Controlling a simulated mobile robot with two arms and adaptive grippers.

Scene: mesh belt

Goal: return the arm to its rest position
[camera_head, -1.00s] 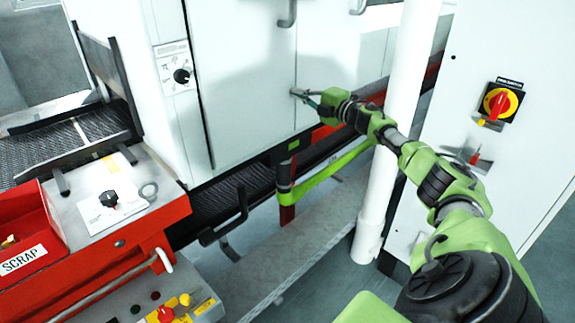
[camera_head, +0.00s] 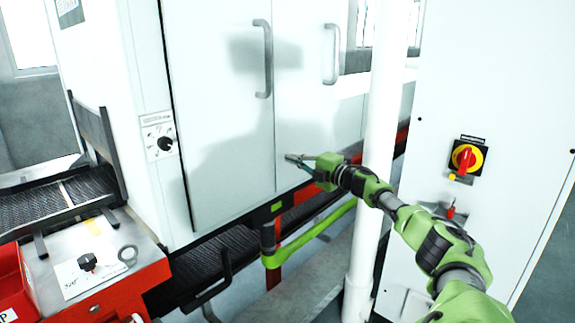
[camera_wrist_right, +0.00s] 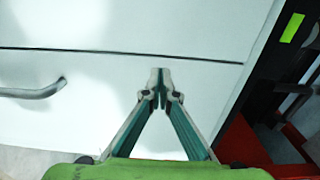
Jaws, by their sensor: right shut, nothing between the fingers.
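My right arm (camera_head: 405,217), green and black, comes in from the lower right in the head view and stretches toward the white cabinet doors (camera_head: 225,130). My right gripper (camera_head: 290,158) is at its end, in front of the lower part of the right door, with nothing in it. In the right wrist view the gripper (camera_wrist_right: 160,72) has its fingertips together, with the white door panel behind. I cannot tell whether the tips touch the door. My left gripper is not in view.
A white post (camera_head: 376,140) stands close to the right arm. A grey panel with a red and yellow rotary switch (camera_head: 466,158) is at the right. Door handles (camera_head: 263,60) stick out above the gripper. A red-sided table (camera_head: 125,291) and a mesh belt (camera_head: 40,203) are at the left.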

